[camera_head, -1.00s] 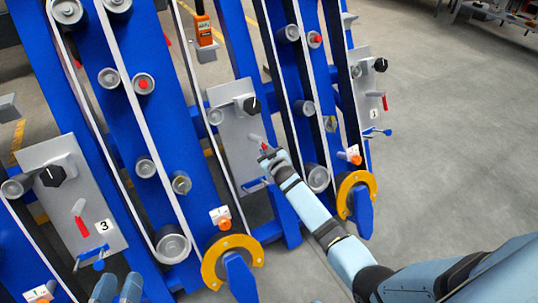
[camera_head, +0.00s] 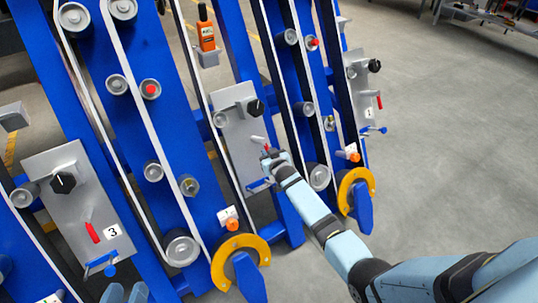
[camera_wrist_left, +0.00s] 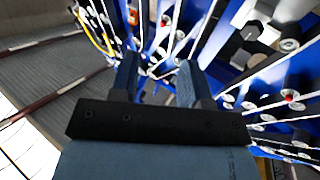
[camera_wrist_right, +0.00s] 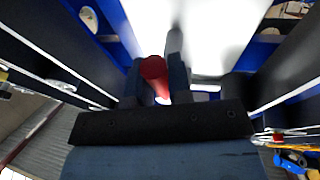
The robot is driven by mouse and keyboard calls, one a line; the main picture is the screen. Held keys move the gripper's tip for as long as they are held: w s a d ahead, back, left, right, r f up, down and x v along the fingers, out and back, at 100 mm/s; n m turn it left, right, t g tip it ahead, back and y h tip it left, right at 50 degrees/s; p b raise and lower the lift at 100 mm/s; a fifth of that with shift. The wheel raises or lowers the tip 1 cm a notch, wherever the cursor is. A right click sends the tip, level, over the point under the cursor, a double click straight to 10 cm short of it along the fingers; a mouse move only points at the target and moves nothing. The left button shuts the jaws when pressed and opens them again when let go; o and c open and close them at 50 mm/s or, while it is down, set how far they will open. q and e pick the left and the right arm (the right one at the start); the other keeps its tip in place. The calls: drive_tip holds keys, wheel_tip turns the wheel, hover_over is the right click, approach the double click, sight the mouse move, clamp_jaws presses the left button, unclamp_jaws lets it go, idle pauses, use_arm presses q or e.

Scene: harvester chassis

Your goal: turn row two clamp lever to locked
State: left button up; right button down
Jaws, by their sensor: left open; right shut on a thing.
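The middle grey panel (camera_head: 235,125) stands between the numbered panels 3 and 1; its own number is hidden by my arm. Its red clamp lever (camera_head: 267,146) is partly hidden by my right gripper (camera_head: 268,156). In the right wrist view, the red lever (camera_wrist_right: 153,68) sits between the fingers of the right gripper (camera_wrist_right: 163,75), which is shut on it. My left gripper (camera_head: 125,293) is at the bottom edge of the head view, low and in front of panel 3. In the left wrist view the left gripper (camera_wrist_left: 157,75) is open and empty.
Panel 3 (camera_head: 70,215) has a black knob, a red lever (camera_head: 92,232) and a blue handle. Panel 1 (camera_head: 358,80) has a similar red lever (camera_head: 379,101). Blue frames with rollers and belts stand close around the right arm. An orange device (camera_head: 206,36) stands behind.

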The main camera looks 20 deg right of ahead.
use_arm(q)
drive_tip(key=shift+r, duration=0.1)
use_arm(e)
drive_tip(key=c, duration=1.1)
unclamp_jaws()
drive_tip(key=shift+o, duration=0.2)
drive_tip(key=shift+s+r, duration=0.1)
drive_tip(key=shift+s, duration=0.2)
use_arm(q)
drive_tip(key=s+a+f+g+y+p, duration=0.2)
drive_tip(key=a+f+g+p, duration=0.1)
drive_tip(key=f+p, duration=0.1)
drive_tip(key=shift+s+f+p, duration=0.15)
drive_tip(key=shift+f+p, duration=0.2)
drive_tip(key=shift+f, duration=0.4)
use_arm(e)
drive_tip(key=v, duration=1.3)
drive_tip(key=shift+s+r, duration=0.1)
